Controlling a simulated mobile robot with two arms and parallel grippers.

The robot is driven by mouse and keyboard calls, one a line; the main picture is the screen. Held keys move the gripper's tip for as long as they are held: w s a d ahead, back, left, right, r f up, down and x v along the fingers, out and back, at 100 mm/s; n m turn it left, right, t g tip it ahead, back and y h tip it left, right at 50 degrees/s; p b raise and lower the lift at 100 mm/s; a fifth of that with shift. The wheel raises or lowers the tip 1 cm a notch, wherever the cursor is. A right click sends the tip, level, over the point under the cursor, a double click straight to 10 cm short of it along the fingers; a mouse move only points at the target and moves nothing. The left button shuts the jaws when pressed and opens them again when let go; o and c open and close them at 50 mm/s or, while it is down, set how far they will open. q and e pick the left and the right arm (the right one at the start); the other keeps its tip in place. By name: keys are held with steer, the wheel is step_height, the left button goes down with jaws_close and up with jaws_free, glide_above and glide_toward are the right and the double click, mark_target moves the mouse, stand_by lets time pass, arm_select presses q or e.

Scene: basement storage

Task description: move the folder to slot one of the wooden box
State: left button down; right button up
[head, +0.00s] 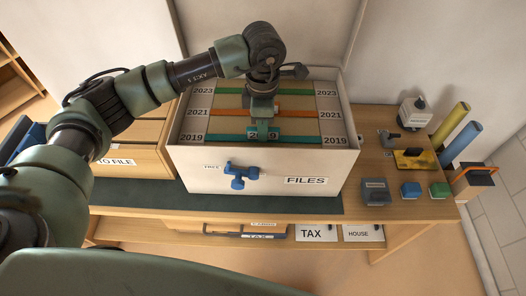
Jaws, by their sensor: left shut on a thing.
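A white box (220,165) labelled FILES stands on the table, with hanging dividers inside marked 2023, 2021 and 2019. A teal folder (235,137) with a partly covered tab sits in its front row, marked 2019 at the sides. My left gripper (263,126) reaches down into the box from above and is shut on the teal folder at its tab. The fingers hide part of the tab, and the folder's lower part is hidden in the box. A wooden box (135,170) labelled TO FILE stands to the left, partly behind my arm. My right gripper is not in view.
A blue knobbed piece (238,176) is on the white box's front. To the right lie a grey box (376,191), a blue block (410,190), a green block (439,190), a yellow tray (415,159) and upright tubes (462,140). TAX and HOUSE files (317,233) are on a lower shelf.

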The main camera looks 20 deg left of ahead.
arm_select(q)
steer(key=shift+r, duration=0.65)
stand_by(0.8)
step_height(320, 180, up, 16)
steer(key=p, duration=0.7)
stand_by(2.0)
